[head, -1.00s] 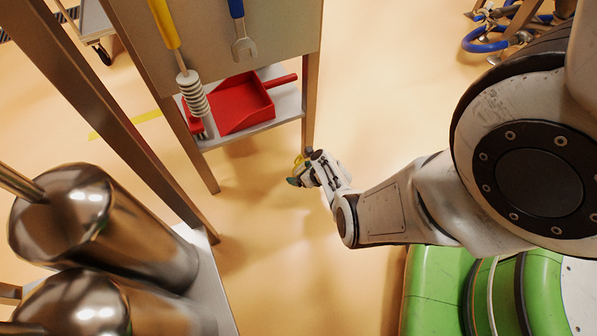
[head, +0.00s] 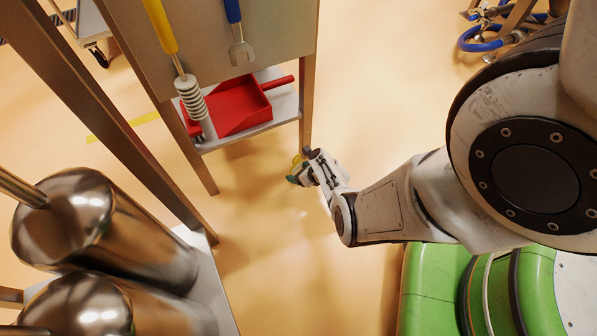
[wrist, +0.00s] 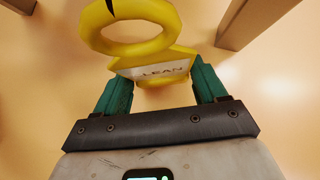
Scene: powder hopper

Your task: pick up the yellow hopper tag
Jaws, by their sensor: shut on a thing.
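The yellow hopper tag (wrist: 178,57) is between the green fingers of my gripper (wrist: 162,77) in the wrist view. It has a thick yellow ring with a black mark at its top and a pale label; only the letters "LEAN" can be read. The fingers are shut on the tag from both sides. In the head view my gripper (head: 299,176) is small, above the floor near a leg of the tool stand, with a bit of the yellow tag (head: 296,161) showing. The rest of the tag is hidden there.
The tool stand's lower shelf (head: 252,138) holds a red dustpan (head: 240,107). A yellow-handled brush (head: 162,28) and a blue-handled wrench (head: 241,48) hang above. Shiny metal cylinders (head: 110,225) stand at left. Blue hoses (head: 480,42) lie top right. Floor around my gripper is clear.

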